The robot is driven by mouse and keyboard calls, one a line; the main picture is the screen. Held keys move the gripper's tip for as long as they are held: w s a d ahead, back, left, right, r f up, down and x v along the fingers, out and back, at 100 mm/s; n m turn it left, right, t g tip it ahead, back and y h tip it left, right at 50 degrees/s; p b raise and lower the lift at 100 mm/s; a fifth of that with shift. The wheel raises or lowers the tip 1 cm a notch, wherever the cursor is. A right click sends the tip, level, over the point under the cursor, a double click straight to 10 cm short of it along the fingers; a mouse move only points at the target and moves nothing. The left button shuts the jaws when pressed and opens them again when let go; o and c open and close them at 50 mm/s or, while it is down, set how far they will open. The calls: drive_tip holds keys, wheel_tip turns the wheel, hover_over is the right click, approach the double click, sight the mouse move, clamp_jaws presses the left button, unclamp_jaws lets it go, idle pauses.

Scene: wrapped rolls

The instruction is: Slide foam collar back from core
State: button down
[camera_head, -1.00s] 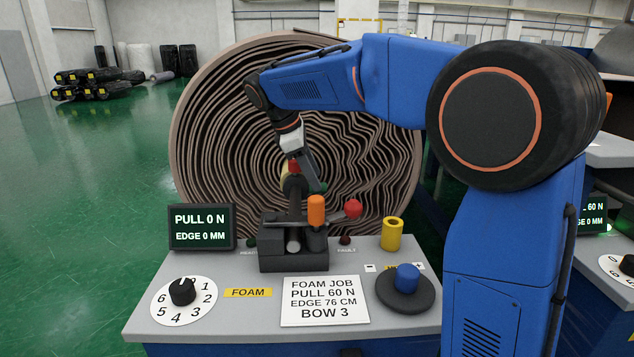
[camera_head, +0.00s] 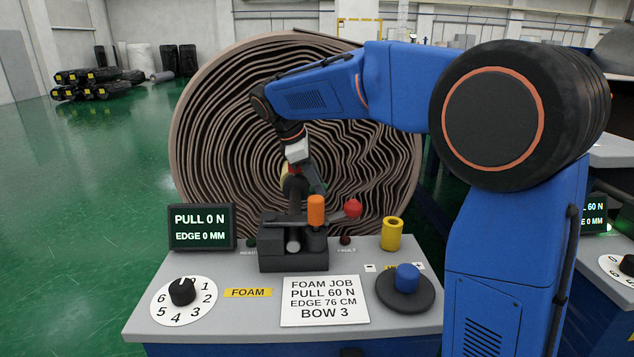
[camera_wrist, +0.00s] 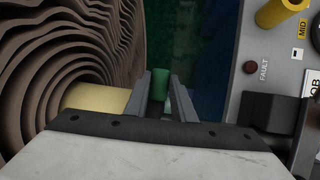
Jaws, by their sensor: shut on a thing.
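The big roll of brown layered foam (camera_head: 215,130) stands upright behind the console. A pale yellow cylinder (camera_wrist: 95,98) sticks out of its centre in the wrist view; I cannot tell whether it is the core or the collar. It is mostly hidden in the head view. My gripper (camera_wrist: 160,85) is beside its outer end, with its two fingers on either side of a small green cylinder (camera_wrist: 159,76). My gripper (camera_head: 317,186) is partly hidden behind the console fixture in the head view.
A dark fixture (camera_head: 280,257) with an orange handle (camera_head: 316,210) and red knob (camera_head: 353,208) stands on the console (camera_head: 250,318). A yellow cylinder (camera_head: 391,234) and blue knob (camera_head: 407,278) are to the right. The screen (camera_head: 201,227) reads PULL 0 N, EDGE 0 MM.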

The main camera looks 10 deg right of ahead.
drive_tip(key=s+a, duration=0.1)
drive_tip(key=s, duration=0.6)
drive_tip(key=shift+a, duration=0.2)
drive_tip(key=shift+w, duration=0.1)
drive_tip(key=c, duration=1.5)
unclamp_jaws()
drive_tip(key=v, duration=1.7)
drive_tip(key=shift+a+r, duration=0.15)
drive_tip(key=shift+r, duration=0.05)
